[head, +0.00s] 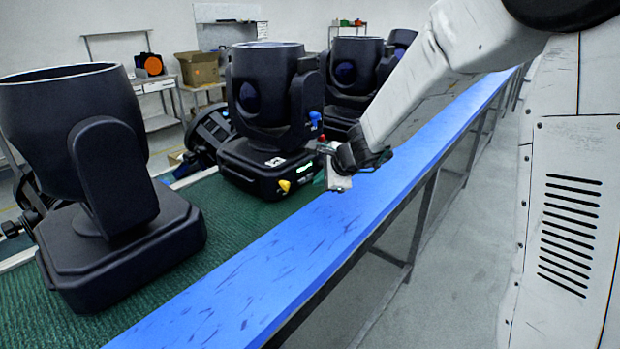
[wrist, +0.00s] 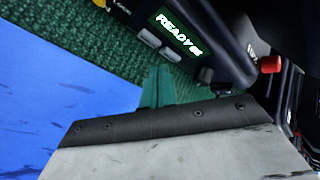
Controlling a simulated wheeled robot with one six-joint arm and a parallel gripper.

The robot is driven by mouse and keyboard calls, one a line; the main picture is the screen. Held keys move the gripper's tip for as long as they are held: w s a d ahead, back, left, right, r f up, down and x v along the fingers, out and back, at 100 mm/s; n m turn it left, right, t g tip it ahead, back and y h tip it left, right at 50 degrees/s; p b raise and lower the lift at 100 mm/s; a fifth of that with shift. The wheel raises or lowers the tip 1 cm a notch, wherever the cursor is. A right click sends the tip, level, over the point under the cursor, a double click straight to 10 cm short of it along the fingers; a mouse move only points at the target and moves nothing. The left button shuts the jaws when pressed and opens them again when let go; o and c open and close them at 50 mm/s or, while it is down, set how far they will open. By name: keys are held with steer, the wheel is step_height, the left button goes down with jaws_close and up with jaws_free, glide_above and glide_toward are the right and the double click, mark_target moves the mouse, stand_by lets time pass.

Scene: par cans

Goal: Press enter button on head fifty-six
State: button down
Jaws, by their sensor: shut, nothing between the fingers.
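A black moving head (head: 262,100) stands on the green mat, in the middle of the row in the head view. Its base front has a small lit green display (head: 304,168) and a yellow part. Two pale buttons (wrist: 148,38) sit beside the display. Their labels are not readable. My gripper (head: 321,178) is by the right front of that base, its teal fingers (wrist: 157,88) shut and empty. In the wrist view the fingertips appear just short of the buttons, apart from them.
A larger black head (head: 75,130) stands at the near left, and another (head: 355,75) behind the middle one. A blue strip (head: 270,265) edges the green mat (head: 225,220). A red knob (wrist: 270,64) shows beside the panel. Bare mat lies in front of the base.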

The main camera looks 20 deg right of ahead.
steer(key=shift+s+d, duration=0.15)
steer(key=shift+s+d, duration=0.75)
steer(key=shift+s, duration=0.3)
steer(key=shift+s+d, duration=0.75)
steer(key=shift+s, duration=0.25)
steer(key=s+a+r+n+g+y, duration=0.1)
steer(key=s+a+r+n+g, duration=0.15)
steer(key=s+r+n, duration=0.4)
steer(key=s+a+r+n+g+y, duration=0.1)
steer(key=s+a+r+n, duration=0.25)
steer(key=s, duration=0.55)
steer(key=s+d+n+g+h, duration=0.1)
steer(key=s+d+n, duration=0.3)
steer(key=s, duration=0.6)
steer(key=s+d+n+g+h, duration=0.2)
steer(key=s+d+n+h, duration=0.2)
steer(key=s, duration=0.6)
steer(key=shift+s+f+n+h, duration=0.3)
steer(key=shift+f+n, duration=0.05)
steer(key=shift+n, duration=0.05)
